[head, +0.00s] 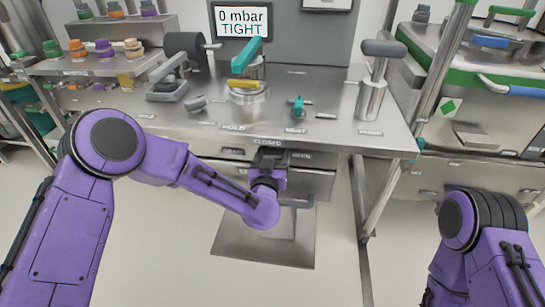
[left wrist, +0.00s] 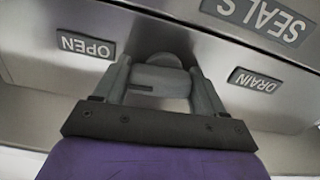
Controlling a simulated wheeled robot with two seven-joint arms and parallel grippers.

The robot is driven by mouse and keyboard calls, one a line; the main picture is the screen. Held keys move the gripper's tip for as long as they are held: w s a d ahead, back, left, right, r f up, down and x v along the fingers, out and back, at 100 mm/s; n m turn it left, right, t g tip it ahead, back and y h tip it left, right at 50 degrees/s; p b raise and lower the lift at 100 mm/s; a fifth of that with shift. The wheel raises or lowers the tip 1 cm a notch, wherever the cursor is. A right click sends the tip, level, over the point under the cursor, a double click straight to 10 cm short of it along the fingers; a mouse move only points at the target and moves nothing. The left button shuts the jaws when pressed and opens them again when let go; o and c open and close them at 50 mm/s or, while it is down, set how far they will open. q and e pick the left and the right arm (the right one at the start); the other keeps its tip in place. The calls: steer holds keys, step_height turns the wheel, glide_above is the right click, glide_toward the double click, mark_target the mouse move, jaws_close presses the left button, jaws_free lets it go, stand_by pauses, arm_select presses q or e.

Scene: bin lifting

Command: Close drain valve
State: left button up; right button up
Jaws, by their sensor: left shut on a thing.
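The drain valve's grey handle (left wrist: 160,78) shows in the left wrist view, on the steel front under the bench. My left gripper (left wrist: 162,90) is shut on it, with one finger on each side. In the head view my left gripper (head: 270,158) is at the bench's front edge and hides the handle. A CLOSED label (head: 268,142) sits just above the gripper and an OPEN label (head: 301,155) to its right. In the left wrist view, upside down, the OPEN label (left wrist: 86,46) is left of the handle and the DRAIN label (left wrist: 254,80) right. My right gripper is out of view.
The steel bench (head: 345,100) carries a teal-handled clamp (head: 248,60), a small teal valve (head: 298,105) and a grey-topped post (head: 375,80). The display (head: 240,21) reads 0 mbar TIGHT. A drawer front (head: 310,183) lies below the bench.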

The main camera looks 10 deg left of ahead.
arm_select(q)
steer(key=n, duration=0.4)
steer(key=n+b, duration=0.1)
steer(key=n, duration=0.3)
steer(key=shift+n, duration=0.3)
steer(key=n+b, duration=0.2)
steer(key=n, duration=0.2)
steer(key=shift+a, duration=0.15)
steer(key=shift+r+n+b, duration=0.1)
steer(key=shift+n+b, duration=0.5)
steer(key=shift+n, duration=1.5)
steer(key=o, duration=1)
steer(key=shift+c, duration=0.2)
